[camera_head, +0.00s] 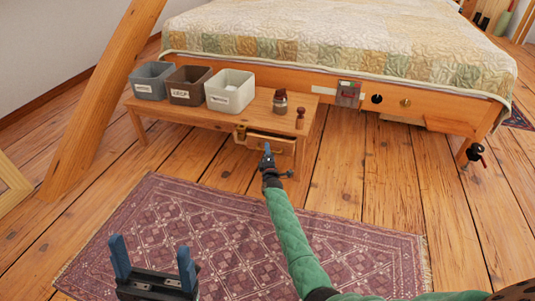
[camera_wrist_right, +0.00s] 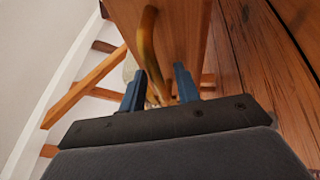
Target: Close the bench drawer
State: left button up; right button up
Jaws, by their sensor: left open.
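The wooden bench (camera_head: 255,115) stands at the foot of the bed. Its drawer (camera_head: 270,144) sits under the right part of the top and is pulled out a little. My right gripper (camera_head: 268,150) is at the drawer front, at the end of my green-sleeved arm. In the right wrist view a curved brass handle (camera_wrist_right: 148,45) runs down toward the space between the spread blue fingers (camera_wrist_right: 158,80). I cannot tell whether they touch it. My left gripper (camera_head: 151,250) is open and empty above the rug, away from the bench.
Three bins, grey (camera_head: 151,84), brown (camera_head: 187,88) and white (camera_head: 230,96), stand on the bench with a jar (camera_head: 280,104) and a small wooden item (camera_head: 300,118). A slanted timber brace (camera_head: 95,105) rises at left. The patterned rug (camera_head: 190,215) lies in front.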

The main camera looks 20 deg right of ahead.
grip_shut()
jog(key=w+d, duration=0.2)
jog(key=w, duration=0.1)
jog(key=shift+w+d+r, duration=0.1)
jog(key=shift+w+d, duration=0.05)
dwell(0.4)
grip_release()
